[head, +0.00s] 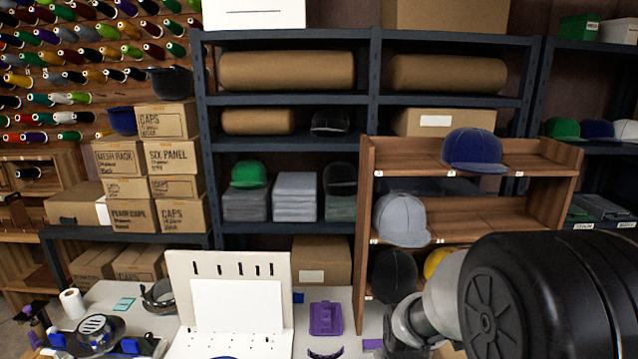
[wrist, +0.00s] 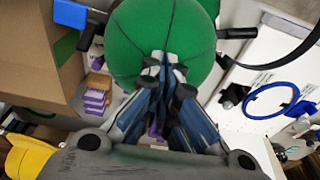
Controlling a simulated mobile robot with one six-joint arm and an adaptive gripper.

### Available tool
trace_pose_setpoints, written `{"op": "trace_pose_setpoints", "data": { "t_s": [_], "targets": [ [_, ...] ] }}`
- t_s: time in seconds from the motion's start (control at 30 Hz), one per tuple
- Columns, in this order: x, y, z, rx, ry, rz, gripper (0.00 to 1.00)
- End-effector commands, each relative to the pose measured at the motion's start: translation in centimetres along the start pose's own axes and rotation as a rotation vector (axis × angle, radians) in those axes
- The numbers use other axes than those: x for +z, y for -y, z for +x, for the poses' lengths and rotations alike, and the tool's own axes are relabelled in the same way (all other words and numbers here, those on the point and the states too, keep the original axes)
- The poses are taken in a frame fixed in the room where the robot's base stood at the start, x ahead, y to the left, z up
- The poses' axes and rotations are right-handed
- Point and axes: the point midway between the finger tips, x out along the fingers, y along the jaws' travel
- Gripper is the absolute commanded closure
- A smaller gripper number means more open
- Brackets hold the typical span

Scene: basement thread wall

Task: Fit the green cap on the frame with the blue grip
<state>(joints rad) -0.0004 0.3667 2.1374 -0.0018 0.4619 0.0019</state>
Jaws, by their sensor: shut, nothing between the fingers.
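In the wrist view a green cap (wrist: 160,30) fills the top middle, crown toward me; its brim is not visible. My gripper (wrist: 165,62) is shut and empty, its fingertips in front of the cap's lower edge; I cannot tell if they touch it. A blue grip (wrist: 66,46) shows left of the cap beside dark bars. Most of its frame is hidden, and I cannot tell whether the cap sits on it. In the head view another green cap (head: 248,174) lies on a grey stack on the shelf. My fingers are not visible there.
A white pegboard stand (head: 237,305) and a purple item (head: 325,318) stand on the worktable. A wooden cap rack (head: 470,200) rises behind my arm. The wrist view shows a blue ring (wrist: 274,100) at right, a yellow cap (wrist: 30,160) lower left and a cardboard box (wrist: 35,60).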

Motion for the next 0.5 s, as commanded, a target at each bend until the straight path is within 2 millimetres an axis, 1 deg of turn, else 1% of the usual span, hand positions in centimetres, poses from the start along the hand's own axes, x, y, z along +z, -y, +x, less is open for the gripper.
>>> {"op": "trace_pose_setpoints", "data": {
  "t_s": [0.03,0.1,0.5],
  "targets": [
    [-0.1,0.0,-0.8,0.0,-0.001,0.0,1.0],
    [-0.1,0.0,-1.6,0.0,-0.001,0.0,1.0],
    [-0.1,0.0,-5.6,0.0,0.0,0.0,1.0]
  ]
}}
